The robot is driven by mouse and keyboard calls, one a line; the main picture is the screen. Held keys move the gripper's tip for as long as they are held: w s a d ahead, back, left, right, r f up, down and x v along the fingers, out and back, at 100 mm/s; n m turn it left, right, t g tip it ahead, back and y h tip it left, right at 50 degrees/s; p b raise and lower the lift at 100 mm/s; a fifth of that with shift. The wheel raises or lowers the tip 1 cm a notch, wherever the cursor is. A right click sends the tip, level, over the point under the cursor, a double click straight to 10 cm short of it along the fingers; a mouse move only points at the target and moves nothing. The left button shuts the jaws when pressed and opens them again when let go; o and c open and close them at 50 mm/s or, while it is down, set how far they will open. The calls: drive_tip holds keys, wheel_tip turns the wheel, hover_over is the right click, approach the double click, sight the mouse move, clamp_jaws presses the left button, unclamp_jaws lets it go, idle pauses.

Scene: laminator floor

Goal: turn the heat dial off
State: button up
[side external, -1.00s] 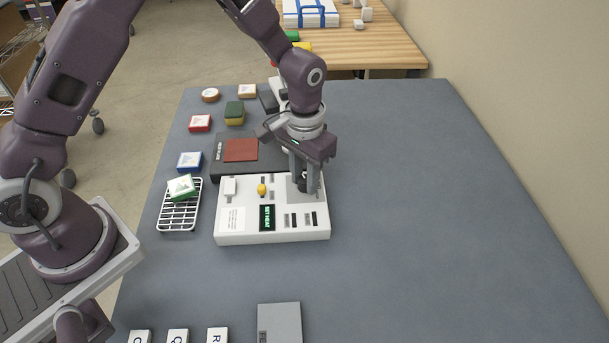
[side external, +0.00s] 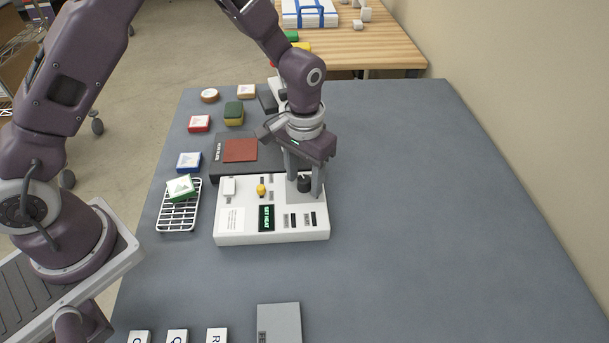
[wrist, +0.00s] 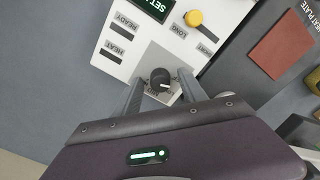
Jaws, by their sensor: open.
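The heat dial is a black round knob (side external: 304,184) on a grey plate at the back right of the white control panel (side external: 245,237). In the wrist view the dial (wrist: 160,78) shows a white pointer mark, and lettering beside it is partly hidden. My gripper (side external: 304,187) is open, pointing down, with one finger on each side of the dial. In the wrist view the fingertips (wrist: 160,76) stand apart from the dial, with gaps visible. A green-lit display (side external: 267,218) on the panel reads "SET HEAT".
A yellow knob (side external: 262,190) and a white switch (side external: 229,187) sit left of the dial. Behind the panel lies a dark heat plate with a red-brown square (side external: 240,150). A white rack (side external: 179,218) with a green-and-white block is at the left. The table's right side is clear.

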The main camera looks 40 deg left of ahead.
sight(304, 178)
wheel_tip(304, 178, up, 7)
drive_tip(key=shift+r, duration=0.1)
drive_tip(key=shift+r, duration=0.1)
drive_tip(key=s+a+r+t, duration=0.25)
drive_tip(key=s+r, duration=0.25)
drive_tip(key=r, duration=0.3)
drive_tip(key=s+a+r+t, duration=0.1)
drive_tip(key=s+a+r, duration=0.2)
drive_tip(key=s+r, duration=0.35)
drive_tip(key=s+a+r+t, duration=0.2)
drive_tip(key=s+a, duration=0.1)
drive_tip(key=s, duration=0.9)
drive_tip(key=shift+r, duration=0.2)
drive_tip(key=shift+s+a, duration=0.1)
